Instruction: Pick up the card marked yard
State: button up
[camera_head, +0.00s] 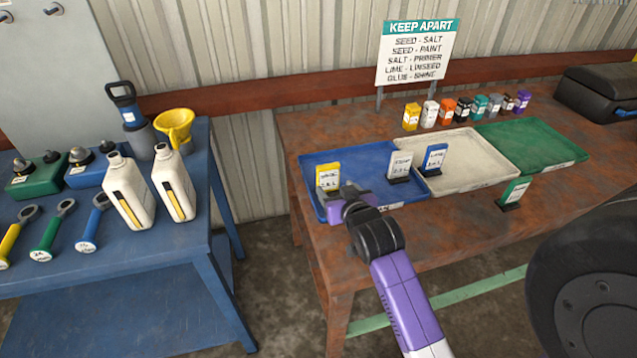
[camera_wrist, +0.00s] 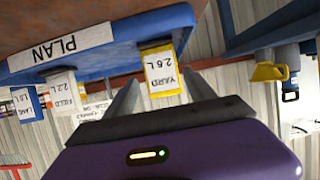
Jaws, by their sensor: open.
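The card marked yard (camera_wrist: 162,72) has a yellow border and reads "YARD 2.6 L" in the wrist view. In the head view this yellow card (camera_head: 328,176) stands upright in the left part of the blue tray (camera_head: 345,158). My gripper (camera_head: 338,200) is open at the near side of the card. In the wrist view the card shows between my two fingers, with no clear contact. The tray's rim carries a "PLAN" label in the wrist view (camera_wrist: 62,47). The card's lower part is partly hidden by my gripper in the head view.
A card marked field (camera_wrist: 62,93) and a blue card marked lane (camera_wrist: 25,103) stand farther off. A green card (camera_head: 514,193) stands at the table's front. A white tray (camera_head: 470,181) and green tray (camera_head: 533,145) lie right. Several small boxes (camera_head: 447,112) line the back.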

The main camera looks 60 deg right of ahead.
aim_at(325, 177)
jog(key=p+x, duration=0.1)
jog(key=x, duration=0.9)
jog(key=shift+w+d+f+p, duration=0.2)
jog(key=shift+w+p, duration=0.05)
jog(key=shift+p, duration=0.05)
jog(key=c, duration=1)
jog(key=shift+c, duration=0.2)
jog(key=shift+r, duration=0.15)
jog(key=shift+c, duration=0.2)
